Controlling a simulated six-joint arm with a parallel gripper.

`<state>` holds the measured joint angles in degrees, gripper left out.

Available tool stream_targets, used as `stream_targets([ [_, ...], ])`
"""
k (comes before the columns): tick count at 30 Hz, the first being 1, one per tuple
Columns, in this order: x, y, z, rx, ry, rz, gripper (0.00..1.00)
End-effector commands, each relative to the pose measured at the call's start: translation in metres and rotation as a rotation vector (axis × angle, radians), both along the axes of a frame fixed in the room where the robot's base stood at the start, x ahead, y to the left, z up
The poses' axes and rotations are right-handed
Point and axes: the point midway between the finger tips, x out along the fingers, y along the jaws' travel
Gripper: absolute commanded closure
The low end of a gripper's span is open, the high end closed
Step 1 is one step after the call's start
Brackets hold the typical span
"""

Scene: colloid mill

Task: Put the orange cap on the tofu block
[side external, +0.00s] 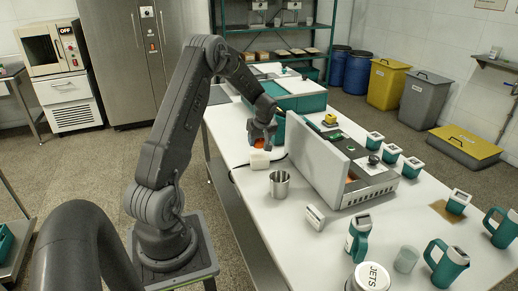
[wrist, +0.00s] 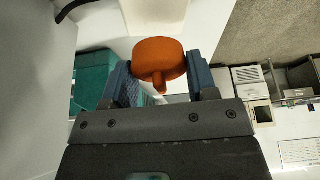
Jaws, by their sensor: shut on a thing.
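My gripper (side external: 262,136) is shut on the orange cap (side external: 259,143) and points down. In the wrist view, the cap (wrist: 158,57) sits between the two blue-grey fingers of my gripper (wrist: 157,70), its short stem pointing toward the palm. The tofu block (side external: 260,160), a small whitish block, stands on the white table just below the cap in the side external view. A pale shape at the top of the wrist view looks like the tofu block (wrist: 154,14), partly cut off. I cannot tell whether the cap touches the block.
A metal cup (side external: 279,184) stands in front of the block. A grey machine with a raised panel (side external: 318,160) stands to the right. Several teal-and-white mugs and devices occupy the right and near parts of the white table (side external: 240,190).

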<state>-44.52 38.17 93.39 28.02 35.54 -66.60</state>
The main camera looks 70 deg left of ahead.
Motion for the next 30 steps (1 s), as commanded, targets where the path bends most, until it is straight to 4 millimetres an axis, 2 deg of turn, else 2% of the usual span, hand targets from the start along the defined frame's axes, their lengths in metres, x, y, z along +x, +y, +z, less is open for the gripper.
stream_targets([
  [9,0.0,0.0,-0.038,-0.002,0.001,0.0,0.7],
  [20,0.0,0.0,-0.042,-0.001,0.001,0.0,0.7],
  [21,0.0,0.0,-0.043,-0.001,0.001,0.0,0.46],
  [28,0.0,0.0,-0.042,0.0,0.0,0.0,0.24],
  [30,0.0,0.0,-0.042,0.0,0.0,0.0,0.22],
])
